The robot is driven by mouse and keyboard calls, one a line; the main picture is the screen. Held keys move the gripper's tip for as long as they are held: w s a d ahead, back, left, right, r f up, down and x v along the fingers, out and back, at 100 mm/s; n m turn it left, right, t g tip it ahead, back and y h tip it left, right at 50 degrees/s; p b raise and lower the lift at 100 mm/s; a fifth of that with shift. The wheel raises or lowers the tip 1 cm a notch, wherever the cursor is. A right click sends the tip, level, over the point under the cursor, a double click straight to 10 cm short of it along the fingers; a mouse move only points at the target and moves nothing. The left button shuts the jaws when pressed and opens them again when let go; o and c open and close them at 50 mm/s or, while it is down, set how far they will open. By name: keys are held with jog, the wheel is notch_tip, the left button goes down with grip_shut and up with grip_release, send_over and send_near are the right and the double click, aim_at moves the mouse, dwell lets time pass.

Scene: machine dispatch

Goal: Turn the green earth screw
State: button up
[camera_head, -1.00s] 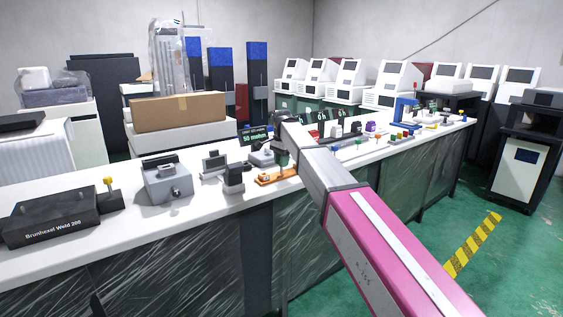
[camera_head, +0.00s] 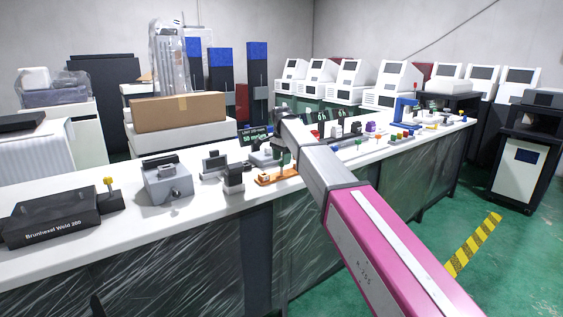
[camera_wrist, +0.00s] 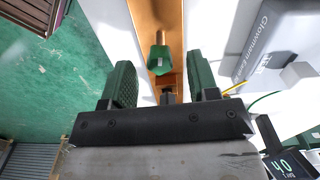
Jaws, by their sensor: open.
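The green earth screw (camera_wrist: 160,60) shows in the wrist view as a green knob with a copper-coloured stem. It stands on a long copper-orange bar (camera_wrist: 154,18). My gripper (camera_wrist: 160,75) is open, with one green finger to the left of the screw and one to the right. Both fingers look apart from the knob, with gaps on each side. In the head view the orange base (camera_head: 266,180) lies near the bench's front edge, below my gripper (camera_head: 284,163). The screw is too small to make out there.
A grey box with lettering (camera_wrist: 287,35) and a yellow cable (camera_wrist: 238,101) lie right of the bar. On the white bench (camera_head: 140,232), a black device (camera_head: 233,180) and a grey box (camera_head: 167,182) stand left of the gripper. Small coloured parts lie to the right.

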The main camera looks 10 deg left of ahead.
notch_tip(320, 180, up, 10)
jog(key=shift+f, duration=0.25)
jog(key=shift+d, duration=0.1)
